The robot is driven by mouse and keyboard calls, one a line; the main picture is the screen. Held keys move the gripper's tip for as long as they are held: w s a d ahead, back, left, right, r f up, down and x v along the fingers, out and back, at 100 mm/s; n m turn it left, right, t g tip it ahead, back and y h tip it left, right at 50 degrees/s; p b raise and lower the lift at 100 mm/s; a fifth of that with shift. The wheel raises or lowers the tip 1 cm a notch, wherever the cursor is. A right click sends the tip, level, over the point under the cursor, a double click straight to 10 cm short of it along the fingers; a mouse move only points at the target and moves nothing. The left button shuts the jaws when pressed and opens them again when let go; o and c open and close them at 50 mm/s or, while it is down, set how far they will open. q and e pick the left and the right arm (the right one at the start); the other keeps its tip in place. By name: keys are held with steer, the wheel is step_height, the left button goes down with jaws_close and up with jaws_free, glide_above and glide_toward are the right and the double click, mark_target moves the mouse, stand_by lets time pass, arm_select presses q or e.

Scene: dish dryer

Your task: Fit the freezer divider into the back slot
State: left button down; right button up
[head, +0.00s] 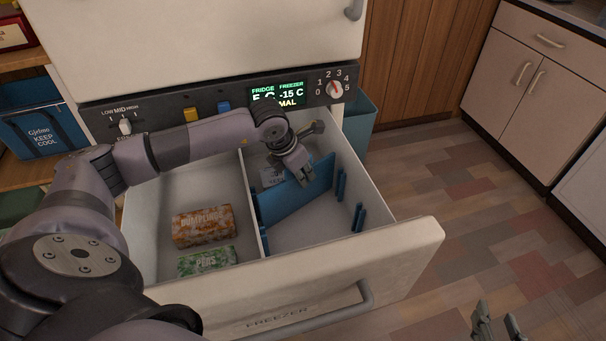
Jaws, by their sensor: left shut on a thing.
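The freezer divider (295,203) is a flat blue panel standing across the right compartment of the open freezer drawer (385,245). My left gripper (303,176) is shut on its top edge, right of the middle. The divider slants, its right end further back and higher in the picture. Blue slot rails show on the right wall: a back one (340,184) and a front one (358,217). The divider's right end is close to the back rail; I cannot tell whether it sits inside any slot. My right gripper (498,326) is open and empty at the bottom right, outside the drawer.
A dumplings box (203,226) and a peas pack (207,261) lie in the left compartment, beyond a white partition (251,190). The control panel (210,108) is above. Floor at right is clear.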

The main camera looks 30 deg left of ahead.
arm_select(q)
steer(key=c, duration=1.7)
jaws_free()
steer(key=shift+f, duration=0.1)
arm_select(e)
steer(key=shift+w+a+r, duration=0.15)
steer(key=shift+w+r, duration=0.05)
steer(key=shift+r, duration=0.1)
